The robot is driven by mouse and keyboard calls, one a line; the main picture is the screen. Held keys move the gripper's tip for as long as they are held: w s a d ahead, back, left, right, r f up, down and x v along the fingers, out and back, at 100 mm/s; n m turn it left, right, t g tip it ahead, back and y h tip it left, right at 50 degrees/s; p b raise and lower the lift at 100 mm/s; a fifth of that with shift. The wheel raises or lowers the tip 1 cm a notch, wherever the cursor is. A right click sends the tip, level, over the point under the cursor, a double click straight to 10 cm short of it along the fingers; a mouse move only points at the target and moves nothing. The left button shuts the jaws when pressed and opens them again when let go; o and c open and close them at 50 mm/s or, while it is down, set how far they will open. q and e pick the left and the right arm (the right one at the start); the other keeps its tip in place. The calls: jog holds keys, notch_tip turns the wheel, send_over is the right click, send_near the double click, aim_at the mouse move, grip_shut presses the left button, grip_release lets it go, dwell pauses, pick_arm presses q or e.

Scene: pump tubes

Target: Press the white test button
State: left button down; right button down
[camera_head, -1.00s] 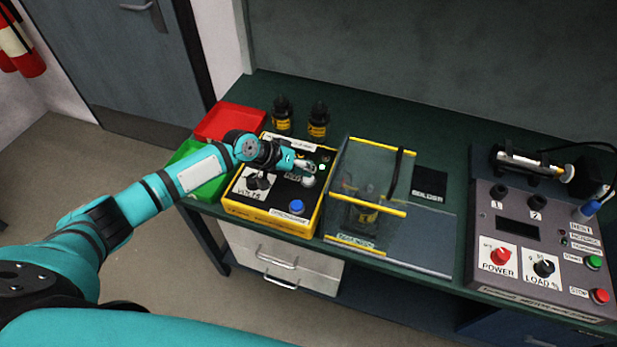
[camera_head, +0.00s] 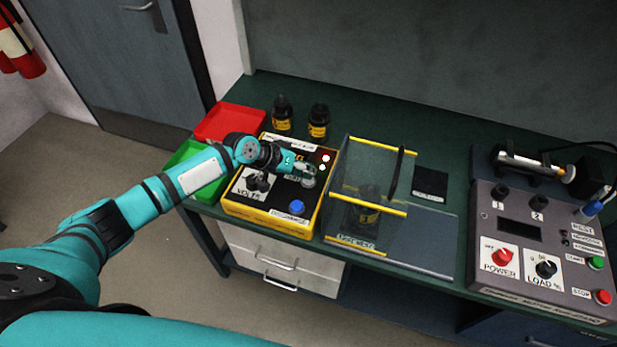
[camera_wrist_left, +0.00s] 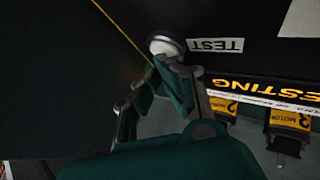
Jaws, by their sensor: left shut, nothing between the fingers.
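The white test button (camera_head: 308,182) sits on the black top of a yellow-sided tester box (camera_head: 270,222). In the left wrist view the round white button (camera_wrist_left: 166,44) is beside a TEST label (camera_wrist_left: 214,45). My left gripper (camera_head: 304,171) is shut and empty, its fingertips right at the button. In the wrist view the fingertips (camera_wrist_left: 160,72) overlap the button's lower edge; I cannot tell whether they press it. The box also carries a blue button (camera_head: 297,207), a VOLTS knob (camera_head: 257,183) and small lit lamps (camera_head: 323,167). My right gripper is not in view.
A clear yellow-edged guard (camera_head: 370,207) stands close on the right. A grey control panel (camera_head: 515,270) is farther right.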

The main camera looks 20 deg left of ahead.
pick_arm(q)
jog(key=shift+s, duration=0.1)
jog(key=shift+r+p, duration=0.9)
jog(key=shift+r, duration=0.15)
notch_tip(320, 180, up, 5)
jog(key=p, duration=0.4)
dwell(0.5)
